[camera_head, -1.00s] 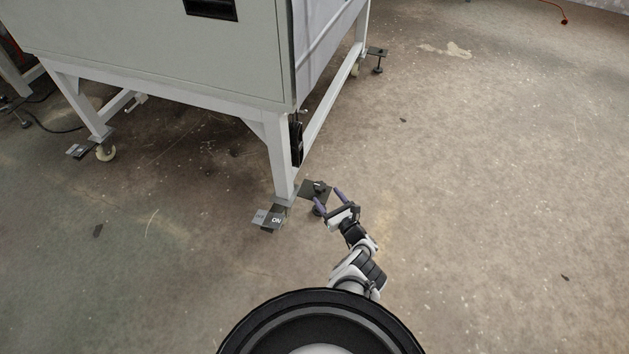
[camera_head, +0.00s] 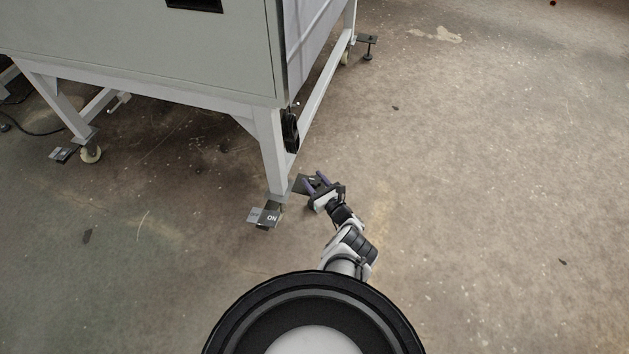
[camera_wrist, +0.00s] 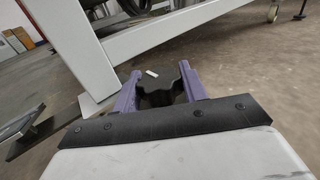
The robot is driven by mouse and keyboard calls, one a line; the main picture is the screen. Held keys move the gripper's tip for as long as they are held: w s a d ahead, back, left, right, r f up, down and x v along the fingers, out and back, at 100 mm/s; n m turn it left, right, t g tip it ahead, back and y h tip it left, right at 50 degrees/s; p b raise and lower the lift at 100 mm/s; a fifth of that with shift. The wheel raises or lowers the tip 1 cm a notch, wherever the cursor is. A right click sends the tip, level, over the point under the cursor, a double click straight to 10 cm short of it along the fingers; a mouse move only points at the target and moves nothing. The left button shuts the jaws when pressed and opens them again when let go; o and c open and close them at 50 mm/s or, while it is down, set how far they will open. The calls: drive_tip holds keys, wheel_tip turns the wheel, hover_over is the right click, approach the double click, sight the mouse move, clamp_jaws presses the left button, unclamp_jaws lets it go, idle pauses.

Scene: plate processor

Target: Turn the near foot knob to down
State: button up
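The near foot knob (camera_wrist: 160,93) is black and lobed, with a short white mark on top. In the wrist view it sits between the two purple fingers of my gripper (camera_wrist: 160,90), one on each side. The fingers are apart, and I cannot tell whether either touches the knob. In the head view my gripper (camera_head: 316,181) is low at the near foot, over the dark foot plate (camera_head: 298,184) beside the near leg. The knob is mostly hidden there by the fingers.
The near leg (camera_head: 273,160) of the big grey cabinet (camera_head: 140,60) stands just left of my gripper. An ON/OFF pedal (camera_head: 265,217) lies at its base. Another foot (camera_head: 367,41) is at the back. The floor to the right is clear.

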drive_tip(key=shift+c, duration=1.4)
drive_tip(key=shift+r+h+p, duration=0.1)
drive_tip(key=shift+h+p, duration=0.2)
drive_tip(key=shift+a+r+m+t+h+p, duration=0.1)
drive_tip(key=shift+m+t+h+p, duration=0.7)
drive_tip(key=shift+m+h, duration=0.25)
drive_tip(key=m+t+h+p, duration=0.1)
drive_tip(key=m+h, duration=0.1)
drive_tip(key=h, duration=0.2)
drive_tip(key=shift+m, duration=0.25)
drive_tip(key=m+h, duration=0.1)
drive_tip(key=h, duration=0.1)
drive_tip(key=m+h, duration=0.2)
drive_tip(key=h, duration=0.1)
drive_tip(key=shift+f+m+h, duration=0.25)
drive_tip(key=shift+m+h, duration=0.1)
drive_tip(key=shift+m, duration=0.05)
drive_tip(key=shift+w+m+g+h+b, duration=0.1)
drive_tip(key=shift+m+g+h+b, duration=0.25)
drive_tip(key=shift+m+h, duration=0.95)
drive_tip(key=shift+r+h, duration=0.15)
drive_tip(key=shift+h, duration=0.65)
drive_tip(key=o, duration=1)
drive_tip(key=shift+c, duration=0.2)
